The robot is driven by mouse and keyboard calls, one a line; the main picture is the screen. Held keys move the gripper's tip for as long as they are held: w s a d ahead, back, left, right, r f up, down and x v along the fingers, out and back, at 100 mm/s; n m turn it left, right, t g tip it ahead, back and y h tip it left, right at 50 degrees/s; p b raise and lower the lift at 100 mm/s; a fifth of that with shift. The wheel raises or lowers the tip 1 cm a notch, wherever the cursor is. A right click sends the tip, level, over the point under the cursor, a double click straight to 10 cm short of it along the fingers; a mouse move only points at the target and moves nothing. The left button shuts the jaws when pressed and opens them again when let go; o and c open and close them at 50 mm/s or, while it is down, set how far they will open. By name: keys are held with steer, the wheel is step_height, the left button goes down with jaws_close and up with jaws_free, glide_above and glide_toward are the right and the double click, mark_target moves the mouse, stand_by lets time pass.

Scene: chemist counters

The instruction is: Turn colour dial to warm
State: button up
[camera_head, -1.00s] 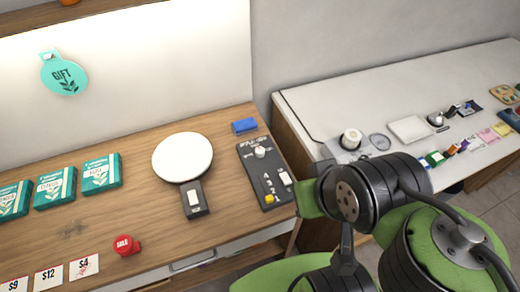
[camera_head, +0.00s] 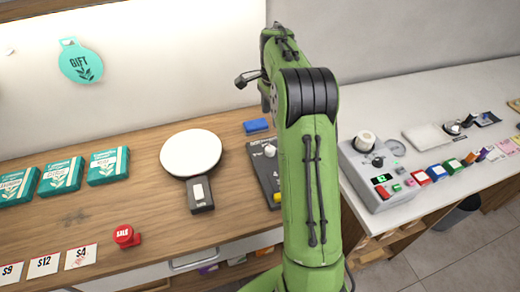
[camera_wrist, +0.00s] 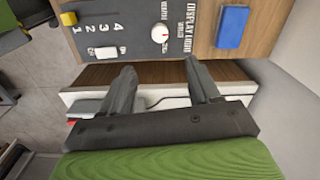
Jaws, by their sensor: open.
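The dark display light panel (camera_head: 262,172) lies on the wooden counter; my arm hides its right side in the head view. Its round white dial (camera_head: 270,150) stands near the far end. In the wrist view, the dial (camera_wrist: 160,34) sits on the panel (camera_wrist: 130,28) beside small lettering too blurred to read fully, and its exact setting is unclear. My gripper (camera_wrist: 160,75) is open and empty, its fingers pointing toward the panel with the dial beyond the gap between them. In the head view, my gripper (camera_head: 246,79) is up near the wall, apart from the panel.
A blue block (camera_head: 256,125) lies behind the panel; a round white disc (camera_head: 190,153) with a switch base stands left of it. A red sale button (camera_head: 125,236) and green boxes (camera_head: 108,166) are farther left. A grey device (camera_head: 375,170) with another white knob is right.

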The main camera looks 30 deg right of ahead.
mark_target(270, 148)
step_height(270, 148, down, 15)
steer(key=b, duration=0.3)
steer(key=shift+w, duration=0.1)
steer(key=shift+r, duration=0.1)
steer(key=c, duration=1)
